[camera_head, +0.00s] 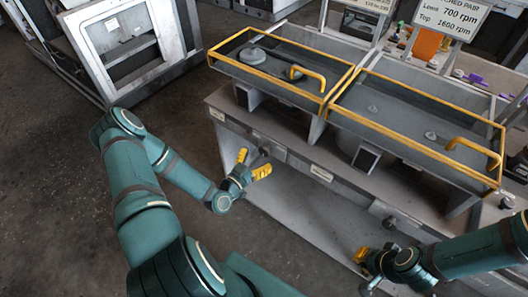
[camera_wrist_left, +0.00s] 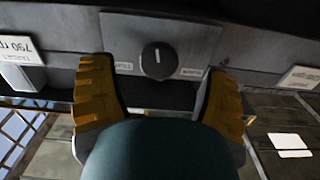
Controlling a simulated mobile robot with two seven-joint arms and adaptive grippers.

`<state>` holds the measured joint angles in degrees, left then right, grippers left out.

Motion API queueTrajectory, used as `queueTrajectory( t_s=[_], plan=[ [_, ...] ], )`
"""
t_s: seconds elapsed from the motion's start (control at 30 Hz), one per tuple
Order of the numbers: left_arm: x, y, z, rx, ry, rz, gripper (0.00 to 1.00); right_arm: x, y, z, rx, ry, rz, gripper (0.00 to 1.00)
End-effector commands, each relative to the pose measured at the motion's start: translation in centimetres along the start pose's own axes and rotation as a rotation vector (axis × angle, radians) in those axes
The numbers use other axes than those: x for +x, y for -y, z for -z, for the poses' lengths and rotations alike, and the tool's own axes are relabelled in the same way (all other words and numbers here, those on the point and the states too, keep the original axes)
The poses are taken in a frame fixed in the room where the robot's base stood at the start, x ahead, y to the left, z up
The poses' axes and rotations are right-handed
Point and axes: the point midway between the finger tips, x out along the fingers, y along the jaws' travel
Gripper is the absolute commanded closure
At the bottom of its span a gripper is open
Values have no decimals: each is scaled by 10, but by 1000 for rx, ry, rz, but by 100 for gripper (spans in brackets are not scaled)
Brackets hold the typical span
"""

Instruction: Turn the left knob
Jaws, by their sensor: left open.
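The left knob is a round black dial with a white mark pointing up in the left wrist view (camera_wrist_left: 157,61). It sits on a grey plate with small labels on both sides. In the head view the left knob (camera_head: 265,151) is small and dark on the front panel. My left gripper (camera_head: 251,163) is open, its yellow fingers in front of the panel. In the left wrist view, one finger is on each side of the knob, apart from it. My right gripper (camera_head: 365,262) is lower right, near the bench front; its finger gap is unclear.
A second knob (camera_head: 390,222) is on the panel to the right. Above are two grey trays with yellow rails (camera_head: 290,70) and handles (camera_head: 470,147). A sign (camera_head: 452,15) reads 700 and 1600 rpm. Open floor (camera_head: 90,215) lies to the left.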

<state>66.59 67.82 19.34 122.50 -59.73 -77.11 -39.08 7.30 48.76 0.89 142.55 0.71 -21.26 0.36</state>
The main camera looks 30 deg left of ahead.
Motion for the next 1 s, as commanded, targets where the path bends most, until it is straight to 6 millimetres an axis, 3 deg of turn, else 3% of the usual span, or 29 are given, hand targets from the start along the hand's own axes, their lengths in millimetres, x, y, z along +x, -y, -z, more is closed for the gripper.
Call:
queueTrajectory(
  t_s=[0.23,0.67,0.8,0.87,1.0],
  plan=[
    [33,-1,0,0,-1,-2,24,0,0,0,0,0,0,100],
    [40,0,0,-1,1,-1,23,0,0,0,0,1,0,100],
    [40,0,0,-1,1,-1,72,0,0,0,0,1,0,100],
    [40,0,0,-1,1,-1,92,0,0,0,0,1,0,100],
    [40,0,0,-1,1,-1,92,0,0,0,0,1,0,100]
  ],
)
